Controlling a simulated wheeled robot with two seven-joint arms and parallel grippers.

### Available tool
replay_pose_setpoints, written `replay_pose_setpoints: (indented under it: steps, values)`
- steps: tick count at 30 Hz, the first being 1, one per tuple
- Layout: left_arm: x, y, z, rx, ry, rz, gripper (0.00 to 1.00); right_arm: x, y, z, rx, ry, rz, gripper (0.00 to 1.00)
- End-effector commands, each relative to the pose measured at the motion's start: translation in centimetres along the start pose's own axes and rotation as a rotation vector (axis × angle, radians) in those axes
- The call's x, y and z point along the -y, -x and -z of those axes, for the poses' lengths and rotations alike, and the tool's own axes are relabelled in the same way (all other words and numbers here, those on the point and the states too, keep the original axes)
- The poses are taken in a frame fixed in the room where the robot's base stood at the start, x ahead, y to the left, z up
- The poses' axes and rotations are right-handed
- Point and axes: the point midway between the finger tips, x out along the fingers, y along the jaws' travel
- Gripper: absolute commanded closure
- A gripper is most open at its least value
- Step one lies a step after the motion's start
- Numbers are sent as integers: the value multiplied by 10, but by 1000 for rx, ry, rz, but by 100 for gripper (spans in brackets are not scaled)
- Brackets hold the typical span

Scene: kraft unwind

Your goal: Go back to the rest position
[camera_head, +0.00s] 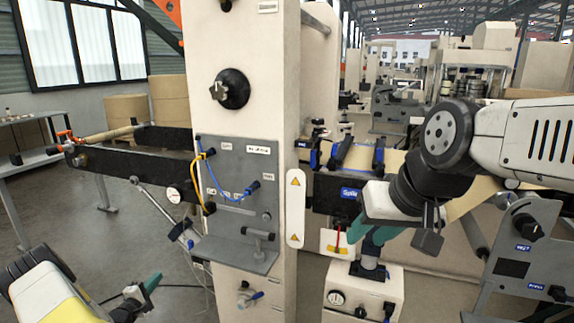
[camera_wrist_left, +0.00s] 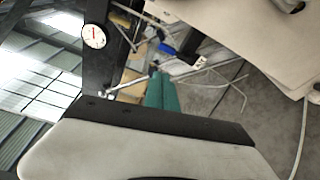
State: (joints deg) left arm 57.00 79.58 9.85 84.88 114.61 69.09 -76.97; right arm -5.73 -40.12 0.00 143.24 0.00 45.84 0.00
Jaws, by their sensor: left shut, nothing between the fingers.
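My left gripper (camera_head: 152,283) is low at the left of the head view, in front of the cream machine column and apart from it. In the left wrist view its two teal fingers (camera_wrist_left: 163,92) lie together, shut with nothing between them. My right arm comes in from the right. My right gripper (camera_head: 362,228) hangs in front of the machine's right side, near a blue-labelled dark bracket (camera_head: 335,192). Its teal fingers are partly hidden by its hand, and I cannot tell whether it touches anything.
The cream column (camera_head: 240,60) stands close in the middle, with a grey bracket plate (camera_head: 235,262), cables and a black knob (camera_head: 231,89). A dark arm (camera_head: 120,172) juts left, carrying a gauge (camera_head: 174,195). A cream box (camera_head: 365,290) is below my right gripper. Floor is open at left.

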Motion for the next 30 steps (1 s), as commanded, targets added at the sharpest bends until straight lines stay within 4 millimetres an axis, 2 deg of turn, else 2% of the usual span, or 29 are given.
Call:
replay_pose_setpoints:
  steps: [5, 11, 14, 17, 21, 23, 27, 30]
  values:
    - [-30, -15, -28, 95, -23, 19, 100, 0, 0, 0, 1, 0, 0, 64]
    - [-76, -33, -80, 252, -64, 64, 100, 0, 0, 0, 0, 0, 0, 64]
    - [-105, -39, -118, 357, -98, 104, 100, 0, 0, 0, 0, 0, 0, 64]
    - [-143, -40, -171, 490, -153, 164, 100, 0, 0, 0, 0, 0, 0, 64]
    - [-192, -25, -254, 680, -255, 283, 100, 0, 0, 0, 0, 0, 0, 64]
    - [-210, -12, -286, 750, -307, 337, 100, 0, 0, 0, 0, 0, 0, 64]
    - [-243, 27, -352, 876, -442, 465, 100, 0, 0, 0, 0, 0, 0, 64]
    - [-263, 62, -391, 938, -552, 552, 100, 0, 0, 0, 0, 0, 0, 64]
